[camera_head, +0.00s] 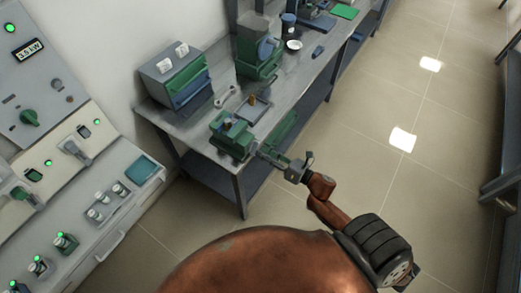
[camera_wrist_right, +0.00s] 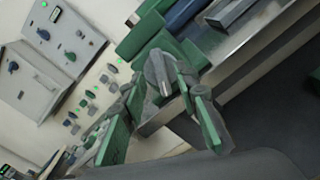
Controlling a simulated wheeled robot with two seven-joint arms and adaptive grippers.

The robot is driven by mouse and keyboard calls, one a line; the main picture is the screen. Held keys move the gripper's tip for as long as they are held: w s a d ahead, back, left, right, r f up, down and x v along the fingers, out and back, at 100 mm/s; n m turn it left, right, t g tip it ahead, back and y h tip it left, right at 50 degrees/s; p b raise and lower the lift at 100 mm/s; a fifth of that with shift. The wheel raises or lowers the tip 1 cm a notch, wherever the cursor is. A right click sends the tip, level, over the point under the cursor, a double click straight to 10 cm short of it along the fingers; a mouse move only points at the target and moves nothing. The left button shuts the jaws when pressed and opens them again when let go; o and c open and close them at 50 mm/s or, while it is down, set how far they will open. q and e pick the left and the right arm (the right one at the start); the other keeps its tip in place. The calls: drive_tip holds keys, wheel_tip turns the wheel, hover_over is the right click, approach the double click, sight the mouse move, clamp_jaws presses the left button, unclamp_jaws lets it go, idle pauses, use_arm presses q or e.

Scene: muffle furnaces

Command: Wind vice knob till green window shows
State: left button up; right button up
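The green vice (camera_head: 232,138) sits on the front end of the grey workbench. Its grey round knob (camera_wrist_right: 160,72), with a raised bar across it, faces my right gripper in the right wrist view. My right gripper (camera_head: 260,151) is at the vice's front side; in the right wrist view its green fingers (camera_wrist_right: 160,92) stand apart, one on each side of the knob. I cannot tell whether a finger touches it. In the head view the knob is mostly hidden by the gripper. No green window can be made out on the vice. My left gripper is not in view.
The workbench (camera_head: 310,65) also holds a grey-blue box (camera_head: 172,80), a wrench (camera_head: 226,97), a tray (camera_head: 254,110) and a green machine (camera_head: 258,55). A control panel (camera_head: 60,150) with knobs and green lights stands at left.

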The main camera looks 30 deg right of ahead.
sight(254, 148)
drive_tip(key=shift+x, duration=1.2)
drive_tip(key=c, duration=0.8)
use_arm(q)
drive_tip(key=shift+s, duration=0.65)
use_arm(e)
clamp_jaws()
